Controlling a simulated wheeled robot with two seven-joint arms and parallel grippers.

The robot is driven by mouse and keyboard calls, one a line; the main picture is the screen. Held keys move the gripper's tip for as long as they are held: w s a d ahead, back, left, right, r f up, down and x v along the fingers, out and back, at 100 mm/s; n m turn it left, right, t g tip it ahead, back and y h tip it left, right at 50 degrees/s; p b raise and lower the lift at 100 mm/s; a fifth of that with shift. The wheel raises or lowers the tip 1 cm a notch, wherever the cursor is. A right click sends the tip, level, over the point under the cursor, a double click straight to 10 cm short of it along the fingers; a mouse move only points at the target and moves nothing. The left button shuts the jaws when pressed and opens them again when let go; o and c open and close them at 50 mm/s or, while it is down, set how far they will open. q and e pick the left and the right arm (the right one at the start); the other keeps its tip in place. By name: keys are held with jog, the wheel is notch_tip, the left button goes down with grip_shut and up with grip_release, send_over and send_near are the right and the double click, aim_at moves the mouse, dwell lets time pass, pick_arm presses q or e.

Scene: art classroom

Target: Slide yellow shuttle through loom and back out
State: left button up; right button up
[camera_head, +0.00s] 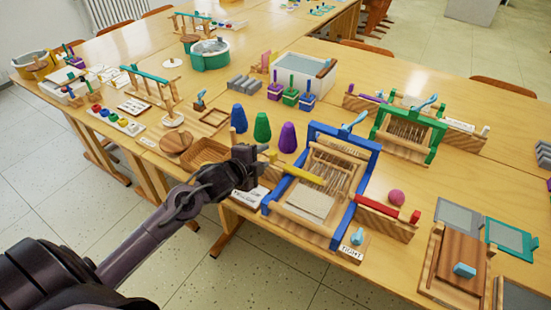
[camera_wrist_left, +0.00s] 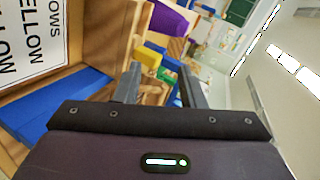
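The blue-framed loom (camera_head: 366,185) stands at the table's front edge, with wooden inner frame and threads. The yellow shuttle (camera_head: 302,173) lies at its left side, its right part reaching in past the left blue post and its left end toward my gripper. My left gripper (camera_head: 250,158) is just left of that end. In the left wrist view, its two fingers (camera_wrist_left: 160,80) are spread, with yellow pieces (camera_wrist_left: 148,55) beyond the tips and nothing clearly clamped. Whether a finger touches the shuttle cannot be told. My right gripper is not in view.
A red shuttle (camera_head: 380,208) rests on a wooden holder right of the loom. Blue, green and purple cones (camera_head: 262,127) stand behind my gripper. A wicker basket (camera_head: 205,152) is to the left. A green loom (camera_head: 408,132) stands behind right. A label card (camera_head: 250,196) lies in front.

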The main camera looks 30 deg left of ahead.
aim_at(271, 155)
pick_arm(q)
jog(key=m, duration=0.2)
jog(key=m+b, duration=0.1)
jog(key=m, duration=0.4)
jog(key=shift+f+b, duration=0.25)
jog(key=shift+b, duration=0.1)
jog(key=m+b, duration=0.1)
jog(key=m, duration=0.2)
jog(key=m+b, duration=0.1)
jog(key=m, duration=0.5)
jog(key=shift+s+d, duration=0.1)
jog(key=shift+d, duration=0.05)
jog(key=m+b, duration=0.1)
jog(key=m, duration=0.3)
jog(key=shift+s+d+r, duration=0.1)
jog(key=shift+w+m, duration=0.4)
jog(key=shift+w, duration=0.1)
jog(key=x, duration=0.7)
jog(key=shift+s, duration=0.15)
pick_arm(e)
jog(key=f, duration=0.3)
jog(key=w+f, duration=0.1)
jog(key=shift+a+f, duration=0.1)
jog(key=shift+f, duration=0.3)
pick_arm(q)
jog(key=shift+c, duration=0.3)
grip_shut()
